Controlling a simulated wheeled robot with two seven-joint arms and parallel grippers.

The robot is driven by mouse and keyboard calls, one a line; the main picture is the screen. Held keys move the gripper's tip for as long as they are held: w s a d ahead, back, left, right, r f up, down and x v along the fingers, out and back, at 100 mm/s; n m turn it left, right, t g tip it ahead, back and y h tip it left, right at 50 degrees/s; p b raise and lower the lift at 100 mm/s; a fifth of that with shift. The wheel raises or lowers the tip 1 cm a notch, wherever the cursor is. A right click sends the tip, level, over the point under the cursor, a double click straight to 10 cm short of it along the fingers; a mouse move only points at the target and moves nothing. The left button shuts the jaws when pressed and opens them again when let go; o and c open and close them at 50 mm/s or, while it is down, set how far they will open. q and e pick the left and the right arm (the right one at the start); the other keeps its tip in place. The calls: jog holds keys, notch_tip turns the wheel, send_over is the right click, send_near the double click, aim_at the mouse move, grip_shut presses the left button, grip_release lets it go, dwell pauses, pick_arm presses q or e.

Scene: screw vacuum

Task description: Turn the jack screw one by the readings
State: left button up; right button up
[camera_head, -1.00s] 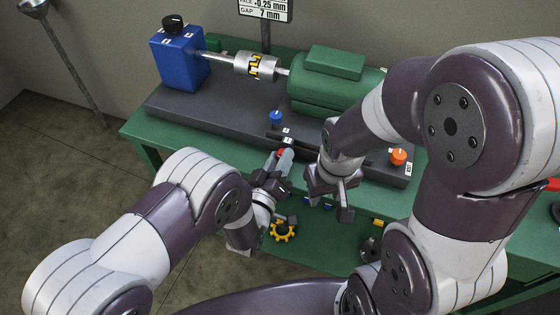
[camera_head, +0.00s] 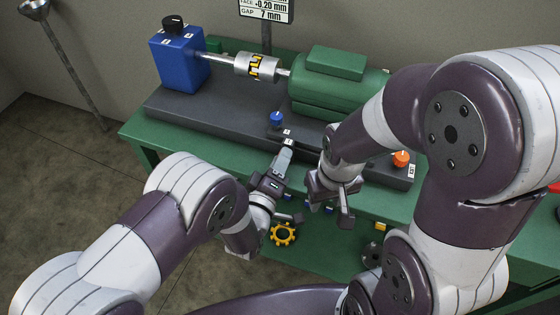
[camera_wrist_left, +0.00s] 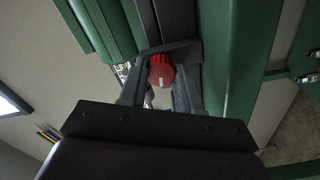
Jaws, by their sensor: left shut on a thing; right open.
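My left gripper (camera_head: 280,168) is at the front edge of the dark base (camera_head: 190,110). It is shut on a red knob (camera_wrist_left: 161,72) with a white mark, seen between the fingers in the left wrist view; the head view hides it. A blue knob (camera_head: 276,118) and an orange knob (camera_head: 401,158) stand on the base. The sign (camera_head: 267,9) reads face -0.20 mm and gap 7 mm; its top is cut off. My right gripper (camera_head: 333,205) is open and empty, in front of the base.
A green motor (camera_head: 325,85), a silver coupling (camera_head: 256,66) and a blue box (camera_head: 180,60) with a black knob stand on the base. My arms are close together there.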

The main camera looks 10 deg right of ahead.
pick_arm(q)
jog(key=o, duration=1.1)
jog(key=shift+c, duration=0.2)
jog(key=v, duration=0.7)
jog(key=shift+s+a, duration=0.1)
jog(key=shift+s, duration=0.05)
